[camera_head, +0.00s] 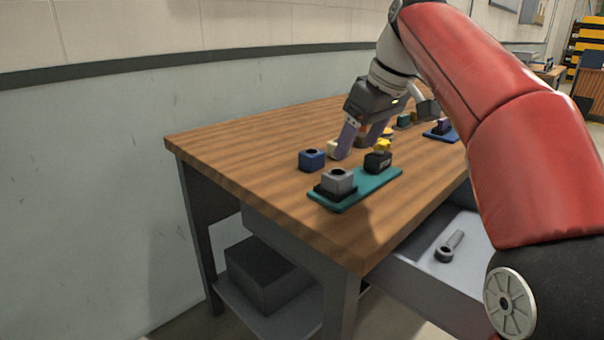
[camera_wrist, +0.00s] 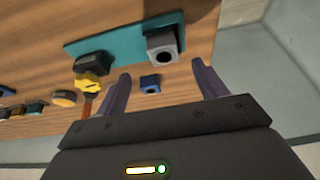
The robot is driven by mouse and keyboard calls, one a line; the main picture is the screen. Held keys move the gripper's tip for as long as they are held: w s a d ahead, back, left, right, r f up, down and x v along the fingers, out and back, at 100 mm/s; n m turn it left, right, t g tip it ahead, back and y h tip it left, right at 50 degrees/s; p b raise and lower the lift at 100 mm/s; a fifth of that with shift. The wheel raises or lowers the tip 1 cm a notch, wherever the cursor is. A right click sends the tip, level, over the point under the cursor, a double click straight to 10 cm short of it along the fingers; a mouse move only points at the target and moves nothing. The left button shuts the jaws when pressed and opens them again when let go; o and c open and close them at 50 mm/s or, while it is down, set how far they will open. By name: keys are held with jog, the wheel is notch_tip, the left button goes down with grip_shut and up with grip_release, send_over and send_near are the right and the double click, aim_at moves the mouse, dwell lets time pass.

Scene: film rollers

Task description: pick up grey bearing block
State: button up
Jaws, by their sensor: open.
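The grey bearing block (camera_head: 338,179), a small cube with a round dark hole in its top, sits on a dark base at the near left end of a teal plate (camera_head: 352,199). In the wrist view the grey block (camera_wrist: 163,45) is beyond the fingertips, near the plate's right end. My gripper (camera_head: 356,147) is open and low over the table, behind the plate and apart from the grey block. In the wrist view its fingers (camera_wrist: 160,72) are spread wide with nothing held. A blue block (camera_wrist: 150,84) shows between them.
The blue block (camera_head: 312,160) stands on the wooden table (camera_head: 260,125) left of my fingers. More small parts lie behind. An open drawer (camera_head: 430,270) holds a metal rod part (camera_head: 449,247).

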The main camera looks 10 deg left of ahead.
aim_at(338, 173)
jog(key=x, duration=0.2)
jog(key=b+x, duration=0.1)
jog(key=x, duration=0.2)
jog(key=b+x, duration=0.1)
jog(key=x, duration=0.2)
jog(key=shift+a+r, duration=0.15)
jog(key=shift+a, duration=0.25)
jog(key=shift+r, duration=0.1)
jog(key=c, duration=1.4)
